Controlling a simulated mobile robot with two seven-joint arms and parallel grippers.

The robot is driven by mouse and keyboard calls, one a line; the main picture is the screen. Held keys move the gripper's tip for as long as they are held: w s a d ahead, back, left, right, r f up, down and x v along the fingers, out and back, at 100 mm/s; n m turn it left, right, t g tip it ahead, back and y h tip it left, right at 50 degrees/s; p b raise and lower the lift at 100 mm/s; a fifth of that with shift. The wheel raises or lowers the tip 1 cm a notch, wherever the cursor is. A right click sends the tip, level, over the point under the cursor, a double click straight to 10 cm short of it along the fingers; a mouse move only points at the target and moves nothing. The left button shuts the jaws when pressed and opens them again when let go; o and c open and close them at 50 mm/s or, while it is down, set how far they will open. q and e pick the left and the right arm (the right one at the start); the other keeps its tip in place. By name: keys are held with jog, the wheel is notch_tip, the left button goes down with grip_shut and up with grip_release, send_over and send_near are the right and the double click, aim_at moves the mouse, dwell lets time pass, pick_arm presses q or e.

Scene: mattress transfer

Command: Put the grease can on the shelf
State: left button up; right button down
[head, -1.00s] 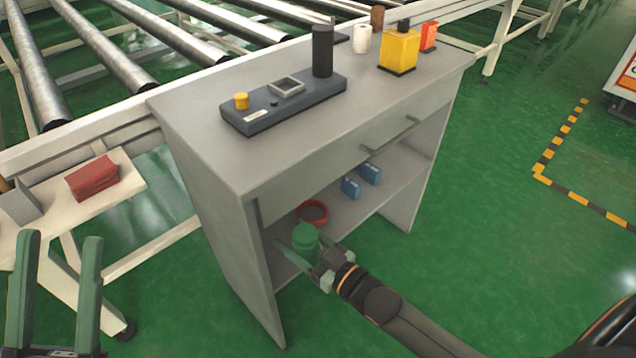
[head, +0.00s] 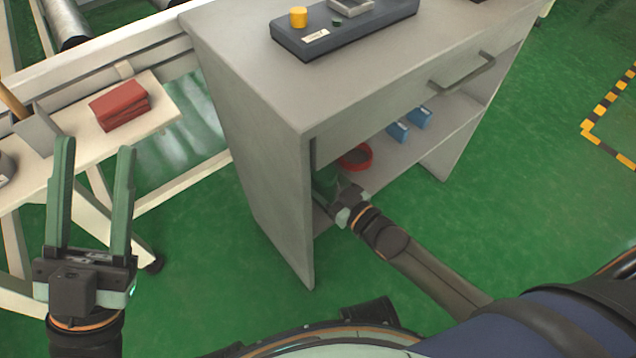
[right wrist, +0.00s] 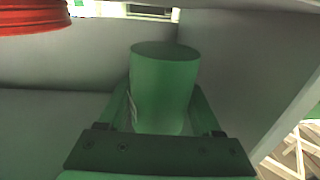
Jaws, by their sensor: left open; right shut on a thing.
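The green grease can (right wrist: 163,92) stands upright between the fingers of my right gripper (right wrist: 165,100), which is shut on it, in the right wrist view. In the head view my right gripper (head: 338,200) reaches into the open front of the grey cabinet (head: 250,120), at the left end of its inner shelf (head: 415,150). There the can (head: 325,183) is partly hidden by the cabinet's side wall and the gripper. I cannot tell whether its base touches the shelf. My left gripper (head: 95,150) is open and empty, at the left, away from the cabinet.
A red ring-shaped thing (head: 357,157) sits on the shelf close to the can; it shows in the right wrist view (right wrist: 30,17). A red stack (head: 120,106) lies on a white side table (head: 160,110). Green floor is open at right.

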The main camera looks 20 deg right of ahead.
aim_at(333, 199)
jog(key=shift+f+b, duration=0.75)
jog(key=shift+f, duration=0.8)
jog(key=shift+f, duration=0.2)
jog(key=shift+c, duration=0.3)
grip_release()
jog(key=shift+r, duration=0.25)
jog(key=p+v, duration=0.3)
jog(key=v, duration=0.7)
jog(key=shift+s+d, duration=0.2)
jog(key=shift+s, duration=0.1)
jog(key=shift+s+d+f+p, duration=0.1)
jog(key=shift+s+d+p, duration=0.2)
jog(key=shift+s, duration=0.3)
